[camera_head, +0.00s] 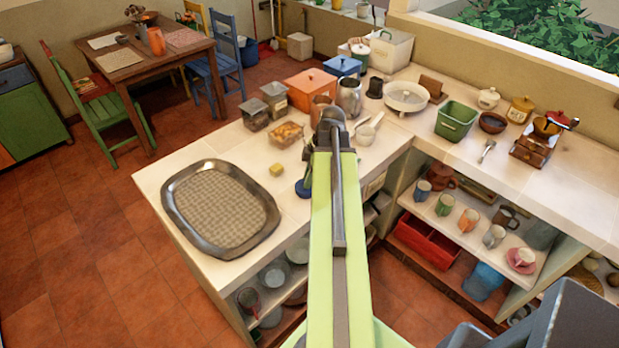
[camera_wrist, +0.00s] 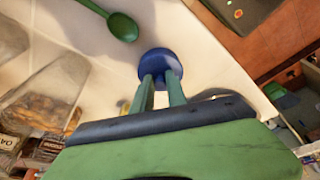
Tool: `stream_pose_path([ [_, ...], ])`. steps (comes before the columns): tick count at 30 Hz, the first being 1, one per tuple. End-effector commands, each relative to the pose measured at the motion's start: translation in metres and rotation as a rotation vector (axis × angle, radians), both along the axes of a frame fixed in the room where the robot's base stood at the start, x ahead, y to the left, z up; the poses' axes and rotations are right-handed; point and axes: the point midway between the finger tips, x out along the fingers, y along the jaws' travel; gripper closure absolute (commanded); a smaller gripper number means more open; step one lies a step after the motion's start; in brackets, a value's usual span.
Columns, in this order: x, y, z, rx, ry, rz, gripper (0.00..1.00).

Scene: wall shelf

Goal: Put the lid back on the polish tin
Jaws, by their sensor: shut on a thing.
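My gripper (camera_wrist: 161,82) is shut on a round blue lid (camera_wrist: 160,62), which shows at the fingertips in the wrist view. In the head view a small blue round shape (camera_head: 304,188), seemingly the same lid, shows just left of my arm, over the counter near its front edge. Whether it touches the counter I cannot tell. I cannot make out the open polish tin in either view; my arm and gripper hide part of the counter.
A large oval tray (camera_head: 180,215) lies on the counter at the left. Glass food containers (camera_wrist: 45,90) and a green spoon (camera_wrist: 122,27) are close to my gripper. Pots and canisters crowd the back; the counter's front edge is near.

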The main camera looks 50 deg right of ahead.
Motion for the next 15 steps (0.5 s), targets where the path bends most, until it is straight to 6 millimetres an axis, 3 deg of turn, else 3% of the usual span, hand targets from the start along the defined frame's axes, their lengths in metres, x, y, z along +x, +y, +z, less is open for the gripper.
stream_pose_path([
  [11,0.0002,0.0,-0.0005,0.0,0.0,0.0,1.0],
  [12,0.0002,0.0,-0.0005,0.0,0.0,0.0,0.8],
  [15,0.0002,0.0,-0.0005,0.0,0.0,0.0,0.67],
])
